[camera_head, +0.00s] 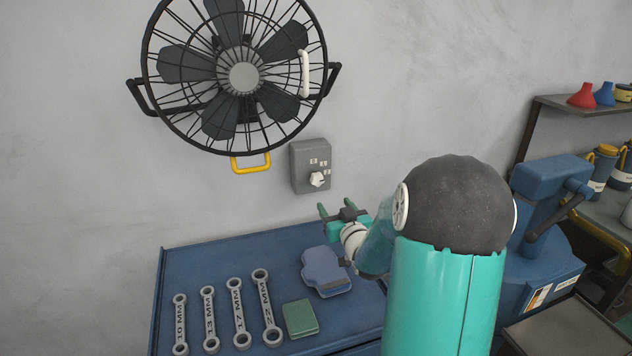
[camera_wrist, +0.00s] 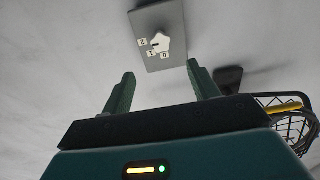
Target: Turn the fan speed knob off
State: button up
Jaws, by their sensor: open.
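The fan speed knob (camera_head: 317,179) is a small white knob on a grey control box (camera_head: 300,160) on the wall, below and right of the fan. Small number labels sit around the knob. In the wrist view the knob (camera_wrist: 161,42) shows on its box (camera_wrist: 175,15) beyond my fingertips, between them and slightly above. My gripper (camera_head: 338,208) is open and empty, below and a little right of the box, apart from the knob. In the wrist view its two green fingers (camera_wrist: 160,78) stand apart with nothing between them.
A black caged fan (camera_head: 244,77) hangs on the wall with a yellow handle (camera_head: 251,170) under it. A blue bench top (camera_head: 220,262) below bears several wrenches (camera_head: 238,312), a green block (camera_head: 300,318) and a blue glove (camera_head: 325,272). A blue machine (camera_head: 540,230) stands at right.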

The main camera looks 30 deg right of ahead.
aim_at(320, 180)
jog(key=x, duration=1.4)
jog(key=shift+a+f, duration=0.1)
jog(key=shift+a, duration=0.05)
jog(key=c, duration=1)
jog(key=shift+n, duration=0.3)
jog(key=n, duration=1.3)
jog(key=shift+s+r+n, duration=0.1)
jog(key=shift+r+n, duration=0.1)
jog(key=shift+n, duration=2)
jog(key=shift+o, duration=0.2)
jog(key=shift+d, duration=0.2)
